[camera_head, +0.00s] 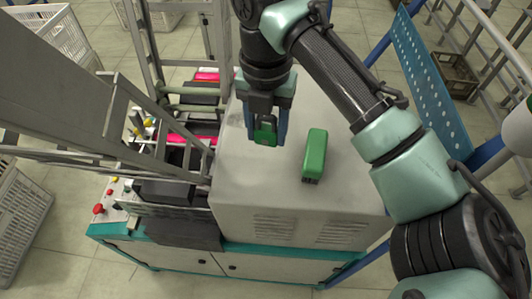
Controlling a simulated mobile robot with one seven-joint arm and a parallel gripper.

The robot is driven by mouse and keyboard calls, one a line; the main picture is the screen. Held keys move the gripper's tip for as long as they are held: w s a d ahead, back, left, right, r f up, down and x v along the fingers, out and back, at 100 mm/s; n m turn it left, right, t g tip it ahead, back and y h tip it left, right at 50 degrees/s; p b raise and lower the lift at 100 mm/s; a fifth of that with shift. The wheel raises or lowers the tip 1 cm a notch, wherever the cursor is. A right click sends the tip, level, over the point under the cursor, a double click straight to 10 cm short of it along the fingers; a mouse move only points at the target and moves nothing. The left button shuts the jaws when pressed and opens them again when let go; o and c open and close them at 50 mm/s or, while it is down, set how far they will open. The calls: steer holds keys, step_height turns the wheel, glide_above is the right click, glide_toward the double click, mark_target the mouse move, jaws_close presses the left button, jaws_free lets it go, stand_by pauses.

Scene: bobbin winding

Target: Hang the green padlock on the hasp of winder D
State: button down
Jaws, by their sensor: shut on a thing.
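My gripper (267,136) points down over the grey top of a machine housing (240,185). Its fingers are shut on a small green padlock (265,135), whose dark shackle shows above the body. The fingers partly hide the padlock. I cannot tell whether it touches the housing top. No hasp can be made out, and no letter D is readable.
A longer green block (315,153) with a dark end lies on the housing top, just right of my gripper. A metal frame and rails (120,110) stand to the left. A red knob (98,209) sits on the lower left panel. The housing top's front is clear.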

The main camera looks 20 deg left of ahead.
mark_target(266, 172)
steer(key=shift+s+r+n, duration=0.1)
steer(key=shift+n, duration=0.7)
step_height(266, 172, down, 10)
steer(key=shift+f+p, duration=0.1)
steer(key=shift+p, duration=0.75)
steer(key=shift+c, duration=1.4)
jaws_free()
steer(key=shift+f, duration=0.1)
step_height(266, 172, up, 12)
steer(key=shift+r+b, duration=0.2)
steer(key=shift+b, duration=0.6)
